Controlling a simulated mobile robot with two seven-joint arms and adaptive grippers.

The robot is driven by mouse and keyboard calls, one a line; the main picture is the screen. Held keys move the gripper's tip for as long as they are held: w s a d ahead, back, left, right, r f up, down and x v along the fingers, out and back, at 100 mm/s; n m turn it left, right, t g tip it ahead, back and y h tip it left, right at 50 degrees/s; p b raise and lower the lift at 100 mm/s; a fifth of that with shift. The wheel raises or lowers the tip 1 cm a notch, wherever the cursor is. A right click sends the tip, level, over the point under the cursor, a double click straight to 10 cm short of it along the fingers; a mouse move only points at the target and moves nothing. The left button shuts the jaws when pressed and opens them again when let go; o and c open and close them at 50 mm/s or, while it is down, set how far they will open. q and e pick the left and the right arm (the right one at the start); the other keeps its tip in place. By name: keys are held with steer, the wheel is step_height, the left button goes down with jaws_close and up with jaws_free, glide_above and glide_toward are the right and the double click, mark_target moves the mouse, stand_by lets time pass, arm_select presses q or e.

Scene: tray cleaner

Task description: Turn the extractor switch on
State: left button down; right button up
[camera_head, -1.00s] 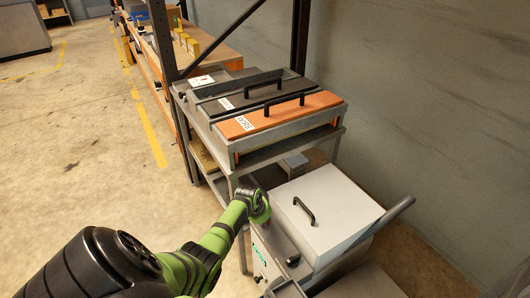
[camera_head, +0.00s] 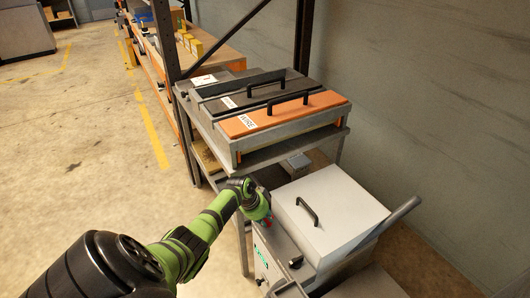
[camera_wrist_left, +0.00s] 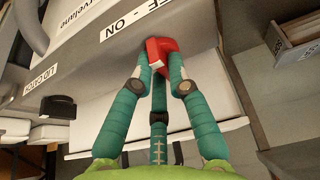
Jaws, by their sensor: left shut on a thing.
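The extractor switch is a red knob (camera_wrist_left: 160,52) under an "OFF - ON" label (camera_wrist_left: 135,25) on a grey panel. In the left wrist view my left gripper's (camera_wrist_left: 160,65) teal fingers are shut on the red knob. In the head view my left gripper (camera_head: 262,218) is at the side of the grey machine with the white lid (camera_head: 335,215), and a bit of red shows at its fingers. The knob's exact turn angle is hard to read. My right gripper is not in view.
A "LID CATCH" label and a black knob (camera_wrist_left: 58,107) are beside the switch. A steel table with an orange lid (camera_head: 280,115) and dark lids stands behind the machine. Open floor (camera_head: 90,170) lies to the left.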

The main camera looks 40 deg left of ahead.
arm_select(q)
steer(key=c, duration=1.2)
jaws_free()
steer(key=shift+r, duration=0.1)
steer(key=v, duration=1.1)
steer(key=shift+r, duration=0.4)
steer(key=shift+s+f, duration=0.1)
steer(key=shift+s, duration=0.05)
